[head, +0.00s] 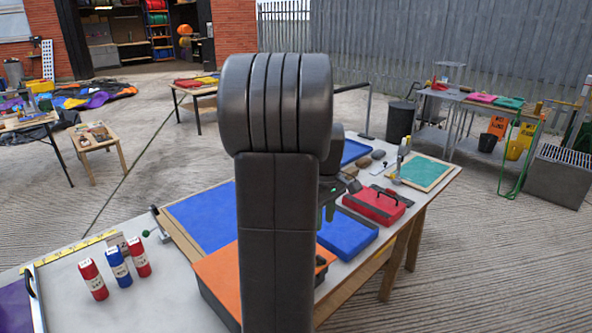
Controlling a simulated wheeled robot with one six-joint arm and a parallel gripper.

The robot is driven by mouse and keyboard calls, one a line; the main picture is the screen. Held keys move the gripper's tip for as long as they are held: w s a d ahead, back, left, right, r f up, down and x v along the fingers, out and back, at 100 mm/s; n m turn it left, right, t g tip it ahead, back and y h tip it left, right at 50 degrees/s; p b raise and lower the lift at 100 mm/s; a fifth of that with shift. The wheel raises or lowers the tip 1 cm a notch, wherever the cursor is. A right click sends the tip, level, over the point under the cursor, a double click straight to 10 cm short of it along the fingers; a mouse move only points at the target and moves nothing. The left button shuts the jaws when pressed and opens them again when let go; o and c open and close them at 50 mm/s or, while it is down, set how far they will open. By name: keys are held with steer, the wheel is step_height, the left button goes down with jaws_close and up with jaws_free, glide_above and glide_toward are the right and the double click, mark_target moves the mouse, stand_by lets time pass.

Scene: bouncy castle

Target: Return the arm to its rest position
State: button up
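My arm stands upright in the middle of the head view, a dark grey link with a rounded, ribbed joint at its top. My gripper (332,205) shows only in part, behind the right side of that link, above the workbench (437,193). Its dark body and small green parts are near the blue slab (346,232) and the red case (375,205). The arm hides much of it, so its opening and anything between its fingers cannot be made out.
Red and blue bottles (118,268) stand on the bench at the left. A blue panel (205,217) and an orange-topped box (222,278) lie beside my arm. A green board (425,172) is at the far right end. Open concrete floor surrounds the bench.

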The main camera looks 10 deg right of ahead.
step_height(320, 180, down, 13)
steer(key=shift+r, duration=0.15)
steer(key=shift+p, duration=0.3)
steer(key=shift+m, duration=0.6)
